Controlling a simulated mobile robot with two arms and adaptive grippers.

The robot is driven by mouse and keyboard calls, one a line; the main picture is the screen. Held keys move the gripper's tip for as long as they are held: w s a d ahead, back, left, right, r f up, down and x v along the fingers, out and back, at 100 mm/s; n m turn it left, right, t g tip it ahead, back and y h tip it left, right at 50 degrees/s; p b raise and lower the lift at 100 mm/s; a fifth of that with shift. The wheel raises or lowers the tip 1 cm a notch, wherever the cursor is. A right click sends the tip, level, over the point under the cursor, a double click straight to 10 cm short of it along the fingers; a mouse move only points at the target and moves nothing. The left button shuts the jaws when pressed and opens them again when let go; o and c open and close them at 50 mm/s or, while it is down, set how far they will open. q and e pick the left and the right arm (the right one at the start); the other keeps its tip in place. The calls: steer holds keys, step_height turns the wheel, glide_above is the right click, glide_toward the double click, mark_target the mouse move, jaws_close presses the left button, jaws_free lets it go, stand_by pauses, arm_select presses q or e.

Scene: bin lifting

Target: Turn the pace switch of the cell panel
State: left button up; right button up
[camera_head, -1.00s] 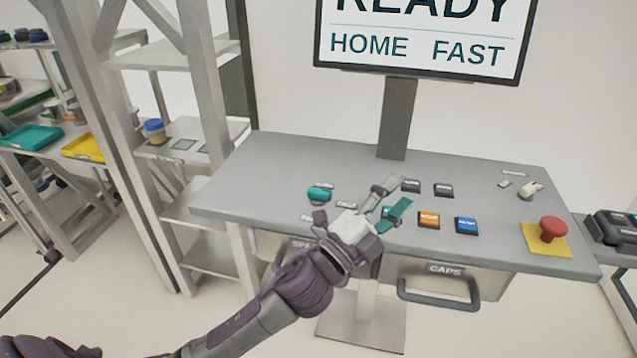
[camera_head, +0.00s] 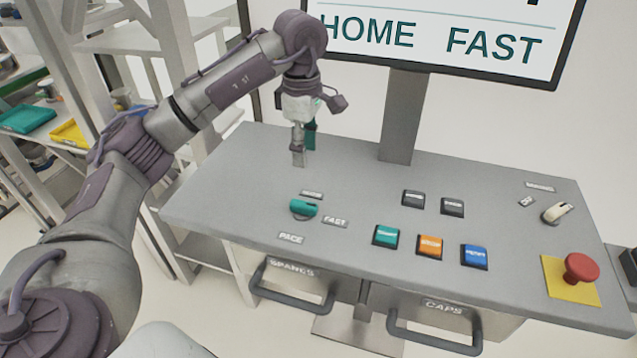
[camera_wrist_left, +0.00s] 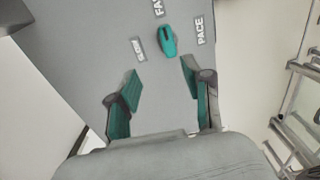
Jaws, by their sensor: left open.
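The pace switch (camera_head: 303,208) is a teal knob on the grey panel top, with a PACE label (camera_head: 291,238) in front of it and a FAST label (camera_head: 335,221) to its right. A small label lies behind it, too small to read in the head view. My left gripper (camera_head: 303,160) points down above the panel, behind the switch and apart from it. In the left wrist view the teal switch (camera_wrist_left: 168,41) lies beyond the open, empty fingers (camera_wrist_left: 160,85). My right gripper is not in view.
A screen (camera_head: 440,36) reading HOME FAST stands behind on a post.

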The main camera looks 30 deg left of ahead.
arm_select(q)
glide_above(302, 203)
steer(key=f, duration=0.3)
steer(key=f+p, duration=0.1)
steer(key=f, duration=0.1)
steer(key=shift+s, duration=0.35)
steer(key=f, duration=0.4)
steer(key=shift+w+a+p, duration=0.1)
steer(key=shift+w+p, duration=0.3)
step_height(302, 203, down, 2)
steer(key=shift+f+p, duration=0.15)
steer(key=shift+p, duration=0.2)
steer(key=shift+s+f, duration=0.1)
steer(key=shift+f, duration=0.6)
steer(key=shift+c, duration=0.5)
steer(key=c, duration=0.8)
jaws_close()
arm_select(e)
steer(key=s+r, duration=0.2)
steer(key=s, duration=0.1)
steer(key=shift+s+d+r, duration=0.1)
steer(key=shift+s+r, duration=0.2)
